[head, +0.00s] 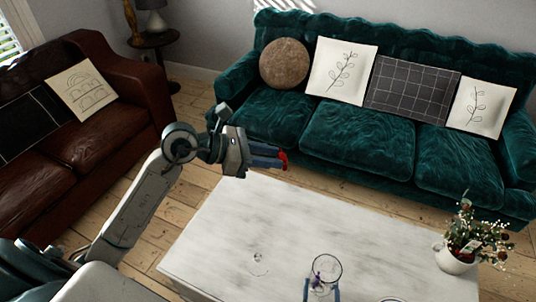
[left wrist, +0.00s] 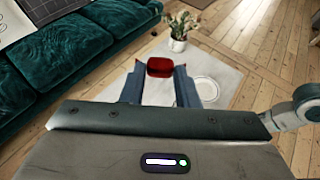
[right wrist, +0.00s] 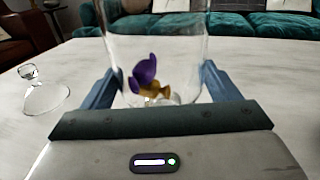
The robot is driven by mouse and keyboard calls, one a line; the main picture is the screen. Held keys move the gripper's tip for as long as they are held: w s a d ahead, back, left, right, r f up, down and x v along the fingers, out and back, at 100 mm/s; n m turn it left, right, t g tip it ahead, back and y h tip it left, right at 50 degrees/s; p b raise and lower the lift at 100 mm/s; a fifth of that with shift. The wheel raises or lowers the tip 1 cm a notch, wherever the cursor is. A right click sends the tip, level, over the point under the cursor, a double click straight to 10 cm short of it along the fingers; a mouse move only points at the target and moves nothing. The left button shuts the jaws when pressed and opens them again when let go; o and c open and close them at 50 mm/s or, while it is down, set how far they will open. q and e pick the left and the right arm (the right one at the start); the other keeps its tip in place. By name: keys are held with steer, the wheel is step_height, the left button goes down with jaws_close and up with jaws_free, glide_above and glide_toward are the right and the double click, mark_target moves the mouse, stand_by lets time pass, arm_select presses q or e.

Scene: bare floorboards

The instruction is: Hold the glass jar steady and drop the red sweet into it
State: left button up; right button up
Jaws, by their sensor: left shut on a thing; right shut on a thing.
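The red sweet (head: 284,161) is between the fingertips of my left gripper (head: 281,157), high up near the table's far edge. In the left wrist view the red sweet (left wrist: 160,67) shows between both fingers. The clear glass jar (head: 326,262) stands upright and open at the table's near side, to the right of and below the sweet in the head view. My right gripper (right wrist: 157,80) is shut around the jar (right wrist: 155,35), one finger on each side. A purple and gold sweet (right wrist: 147,78) lies inside the jar. The right arm is mostly out of the head view.
The whitish table (head: 290,220) is largely clear. A glass lid (right wrist: 46,92) lies left of the jar. A white plate (left wrist: 203,89) and a potted plant (head: 455,260) are to the right. A green sofa (head: 360,140) stands behind the table.

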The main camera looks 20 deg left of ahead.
arm_select(q)
steer(key=d+f, duration=0.5)
steer(key=f, duration=0.6)
steer(key=s+d+f, duration=0.1)
steer(key=d+f, duration=0.4)
steer(key=f, duration=0.5)
steer(key=s+d+f, duration=0.1)
steer(key=d+f, duration=0.5)
steer(key=f, duration=0.5)
steer(key=shift+s+f, duration=0.2)
steer(key=shift+f, duration=0.15)
steer(key=o, duration=1)
steer(key=v, duration=1.2)
steer(key=shift+r, duration=0.1)
